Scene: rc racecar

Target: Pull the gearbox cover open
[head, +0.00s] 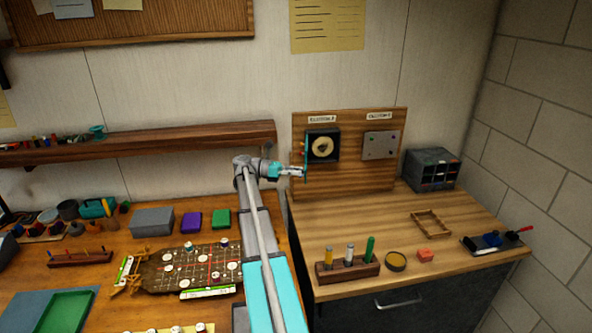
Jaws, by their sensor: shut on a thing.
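An upright wooden board (350,182) stands at the back of the right-hand bench. On its left half is a dark square gearbox (334,134) with a round cream gear (323,147) exposed inside. The gearbox cover (306,158) shows as a thin teal panel at the gearbox's left side, seen nearly edge-on and standing out from the board. My gripper (301,173) reaches in from the left and is shut on the cover near its lower edge. The fingertips are small here, and their exact contact is hard to see.
A grey plate (381,145) is mounted on the board's right half. A dark drawer cabinet (432,169) stands to the right. A wooden rack (347,268) with upright tools sits at the bench front. The bench middle is mostly clear. A wooden shelf (190,137) runs left of my gripper.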

